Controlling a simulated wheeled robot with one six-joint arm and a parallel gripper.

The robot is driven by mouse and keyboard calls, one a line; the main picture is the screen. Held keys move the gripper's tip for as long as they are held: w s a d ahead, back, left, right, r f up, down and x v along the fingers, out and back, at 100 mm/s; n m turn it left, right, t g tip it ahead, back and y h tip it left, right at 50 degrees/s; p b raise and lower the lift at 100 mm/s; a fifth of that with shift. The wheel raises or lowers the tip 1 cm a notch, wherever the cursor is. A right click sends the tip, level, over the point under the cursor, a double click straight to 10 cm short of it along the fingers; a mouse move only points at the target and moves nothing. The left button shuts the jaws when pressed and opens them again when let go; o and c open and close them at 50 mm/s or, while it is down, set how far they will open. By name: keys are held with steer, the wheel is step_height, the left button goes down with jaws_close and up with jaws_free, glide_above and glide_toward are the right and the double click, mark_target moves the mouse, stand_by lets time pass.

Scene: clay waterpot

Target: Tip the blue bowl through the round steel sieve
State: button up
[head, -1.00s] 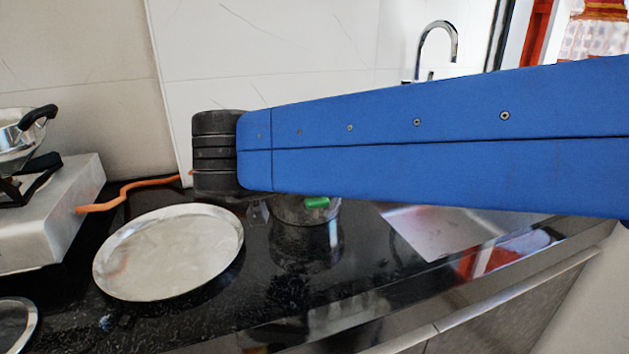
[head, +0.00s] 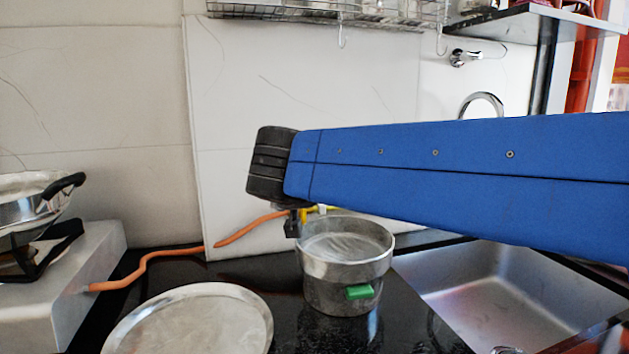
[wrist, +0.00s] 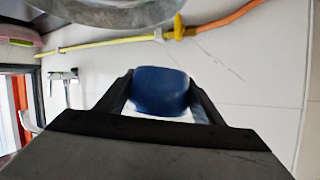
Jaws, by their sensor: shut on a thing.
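The blue bowl (wrist: 160,92) is between the two dark fingers of my gripper (wrist: 160,82) in the wrist view, and the jaws are shut on it. Its contents are not visible. The round steel sieve (head: 345,268) appears to sit on top of a grey metal pot (head: 335,297) with a green part on its side. In the head view, a dark piece of my gripper (head: 292,222) shows just left of the sieve rim; the bowl is hidden there. A grey curved metal surface, likely the sieve or pot, fills the top edge of the wrist view.
A large round steel tray (head: 195,325) lies on the black counter at lower left. A stove (head: 60,290) with a steel pan (head: 35,205) stands at far left. An orange hose (head: 150,262) runs along the wall. The sink (head: 500,295) is on the right, and a wire rack (head: 330,14) hangs above.

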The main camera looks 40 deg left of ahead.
steer(key=shift+a+f, duration=0.1)
steer(key=shift+f, duration=0.2)
steer(key=shift+f, duration=0.2)
steer(key=shift+a+f+m+y, duration=0.15)
steer(key=shift+f+m+y, duration=0.55)
steer(key=shift+f+m, duration=0.3)
steer(key=shift+s+f, duration=0.1)
steer(key=shift+f, duration=0.05)
steer(key=shift+a+r+m+y, duration=0.1)
steer(key=shift+r+m+y, duration=0.1)
steer(key=shift+m+y, duration=1.05)
stand_by(1.6)
steer(key=shift+d+r+m+t+y, duration=0.15)
steer(key=shift+m+t+y, duration=0.15)
steer(key=shift+m, duration=0.7)
steer(key=shift+d+f+m+t+y, duration=0.15)
steer(key=shift+m+t, duration=0.25)
steer(key=shift+m, duration=0.55)
stand_by(1.5)
